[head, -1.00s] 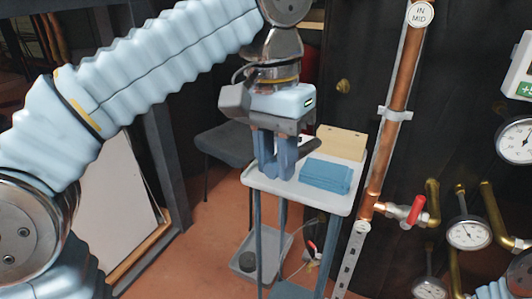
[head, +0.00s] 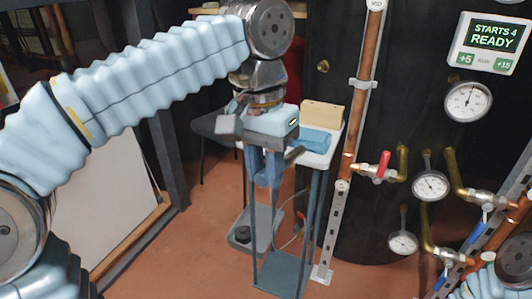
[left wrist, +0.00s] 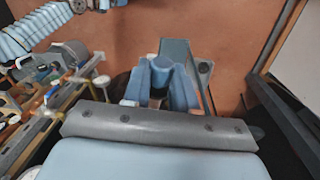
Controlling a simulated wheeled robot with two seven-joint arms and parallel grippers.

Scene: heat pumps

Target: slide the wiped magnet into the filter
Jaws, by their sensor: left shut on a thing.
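My left gripper (head: 266,182) points down beside the small trolley, its blue fingers close together. A dark, rod-like piece, seemingly the magnet (head: 294,154), sticks out to the right at the fingers; the fingers hide much of it. In the left wrist view, the left gripper (left wrist: 160,88) has its fingers either side of a dark rounded piece (left wrist: 160,76), apparently the same magnet. I cannot make out the filter for sure in either view. A bit of my right arm shows at the lower right of the head view, but its gripper does not.
The trolley top (head: 322,160) holds a folded blue cloth (head: 312,140) and a tan block (head: 322,113). A dark round thing (head: 243,233) lies on a low grey tray. Copper pipes, gauges (head: 430,186) and a red-handled valve (head: 384,164) stand at right.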

